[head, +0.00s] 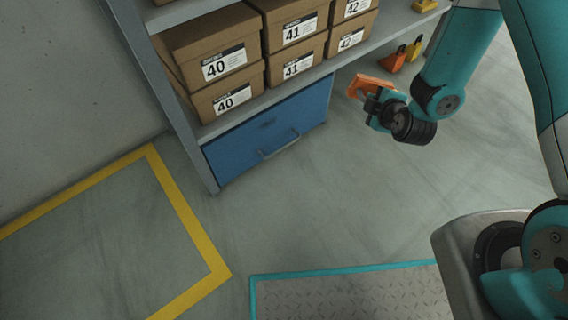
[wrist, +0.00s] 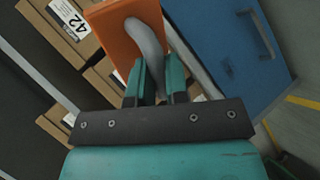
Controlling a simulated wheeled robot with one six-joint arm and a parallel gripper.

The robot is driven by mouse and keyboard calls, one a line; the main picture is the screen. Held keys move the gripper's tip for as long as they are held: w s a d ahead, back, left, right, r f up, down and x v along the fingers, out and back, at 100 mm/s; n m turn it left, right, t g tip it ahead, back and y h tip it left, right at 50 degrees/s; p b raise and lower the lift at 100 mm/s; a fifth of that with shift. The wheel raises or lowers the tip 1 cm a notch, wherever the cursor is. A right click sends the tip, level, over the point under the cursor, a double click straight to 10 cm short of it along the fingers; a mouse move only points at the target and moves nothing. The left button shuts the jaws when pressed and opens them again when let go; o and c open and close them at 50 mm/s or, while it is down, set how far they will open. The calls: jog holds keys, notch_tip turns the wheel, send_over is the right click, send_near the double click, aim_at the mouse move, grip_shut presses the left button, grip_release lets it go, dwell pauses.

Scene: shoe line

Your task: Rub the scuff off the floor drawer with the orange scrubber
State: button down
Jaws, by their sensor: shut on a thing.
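The floor drawer (head: 270,128) is a blue front with a grey bar handle, closed, low under the shelf of shoe boxes. A small dark mark (head: 268,122) shows on its face above the handle. My gripper (head: 372,98) is right of the drawer, apart from it, and shut on the orange scrubber (head: 358,86). In the wrist view the scrubber (wrist: 122,28) is an orange block with a grey curved handle (wrist: 150,55) between the teal fingers (wrist: 156,84). The blue drawer (wrist: 225,50) is to the right there; its handle shows, and part of its face is out of frame.
Shoe boxes (head: 228,66) labelled 40, 41 and 42 stand on the shelf (head: 270,97) above the drawer. Orange and yellow items (head: 398,56) lie behind my gripper. The floor (head: 300,215) before the drawer is clear, with yellow tape (head: 186,215) at left.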

jog(key=s+a+f+n+g+y+b, duration=0.15)
jog(key=a+f+n+y+b, duration=0.3)
jog(key=a+f, duration=0.6)
jog(key=s+a+f+n+g+y+b, duration=0.1)
jog(key=a+f+n+g+y+b, duration=0.15)
jog(key=a+f+b, duration=0.75)
jog(key=w+a+r+p, duration=0.2)
jog(key=w+a+p, duration=0.1)
jog(key=a+p, duration=0.2)
jog(key=shift+w+a+n+t, duration=0.3)
jog(key=shift+w+a+t, duration=0.1)
jog(key=shift+w+a+r+b, duration=0.1)
jog(key=shift+w+a+b, duration=0.3)
jog(key=shift+w, duration=0.3)
jog(key=shift+w+d+b, duration=0.95)
jog(key=shift+w+d, duration=1.25)
jog(key=shift+d, duration=0.8)
jog(key=s+a+p, duration=0.2)
jog(key=s+a, duration=0.2)
jog(key=a, duration=0.2)
jog(key=shift+s, duration=0.2)
